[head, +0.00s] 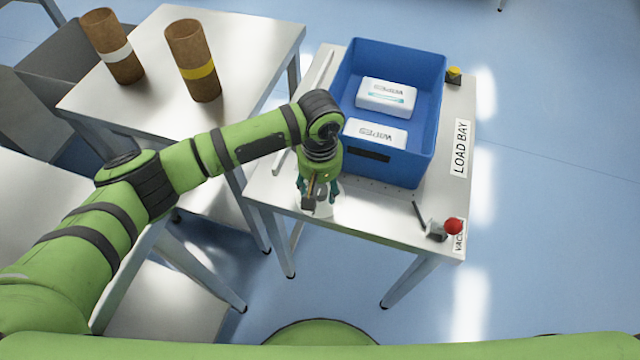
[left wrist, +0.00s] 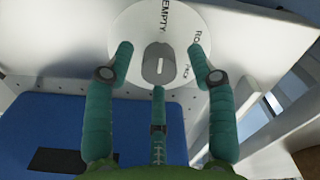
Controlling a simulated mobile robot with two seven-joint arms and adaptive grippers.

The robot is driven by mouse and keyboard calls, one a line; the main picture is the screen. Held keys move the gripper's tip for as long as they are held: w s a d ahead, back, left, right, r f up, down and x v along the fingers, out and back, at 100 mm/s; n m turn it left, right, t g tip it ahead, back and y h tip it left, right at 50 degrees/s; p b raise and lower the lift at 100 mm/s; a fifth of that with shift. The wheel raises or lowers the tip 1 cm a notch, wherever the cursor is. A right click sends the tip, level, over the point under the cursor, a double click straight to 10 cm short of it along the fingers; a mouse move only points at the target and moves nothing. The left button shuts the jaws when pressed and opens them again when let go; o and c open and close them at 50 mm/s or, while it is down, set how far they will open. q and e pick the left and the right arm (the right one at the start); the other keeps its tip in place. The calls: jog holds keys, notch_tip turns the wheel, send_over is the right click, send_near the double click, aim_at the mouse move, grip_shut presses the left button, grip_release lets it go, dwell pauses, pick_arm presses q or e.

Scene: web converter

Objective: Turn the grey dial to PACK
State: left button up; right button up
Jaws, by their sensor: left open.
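The grey dial (left wrist: 158,66) is an oval knob at the centre of a round white plate (left wrist: 135,30) in the left wrist view. The plate reads EMPTY near the top, a word beginning RO to the right, and what looks like PACK, small and blurred, at lower right. The knob's long axis runs roughly up and down in that view, one end towards EMPTY; I cannot tell which end is its pointer. My left gripper (left wrist: 160,56) is open, its teal fingers on either side of the dial, with no clear contact. In the head view the gripper (head: 319,193) hides most of the dial.
A blue crate (head: 427,120) with white wipes packs (head: 385,94) stands close behind the gripper on the table. A red-knobbed lever (head: 453,226) is at the front right corner, a yellow button (head: 454,74) farther back. Two brown rolls (head: 193,60) stand on the left table.

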pick_arm(q)
jog(key=shift+f, duration=0.3)
grip_shut()
jog(key=shift+r, duration=0.1)
